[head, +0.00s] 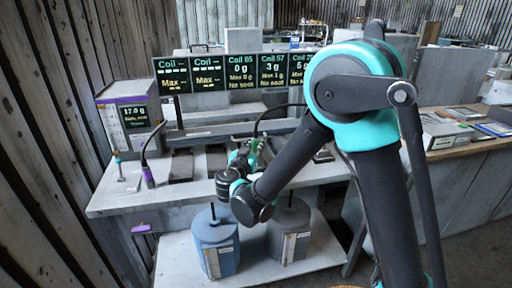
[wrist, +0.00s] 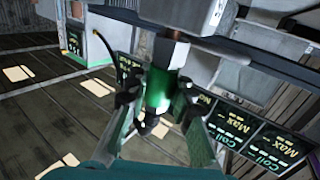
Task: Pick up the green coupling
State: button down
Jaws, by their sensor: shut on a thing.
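The green coupling (wrist: 160,88) is a short green cylinder with a pale metal collar and a grey block beyond it, in the middle of the wrist view. My gripper (wrist: 158,108) is shut on it, with a dark finger on each side. In the head view the green coupling (head: 254,146) shows small above the bench, at the end of my arm, partly hidden by my gripper (head: 246,158). I cannot tell whether the coupling is joined to the block.
A grey bench (head: 115,196) carries dark slots and a purple-trimmed scale box (head: 128,115) reading 17.0 g. A row of coil displays (head: 240,72) stands behind. A blue canister (head: 215,238) and a grey canister (head: 289,232) stand on a low shelf in front.

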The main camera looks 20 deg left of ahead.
notch_tip(320, 180, up, 19)
dwell(0.4)
dwell(1.5)
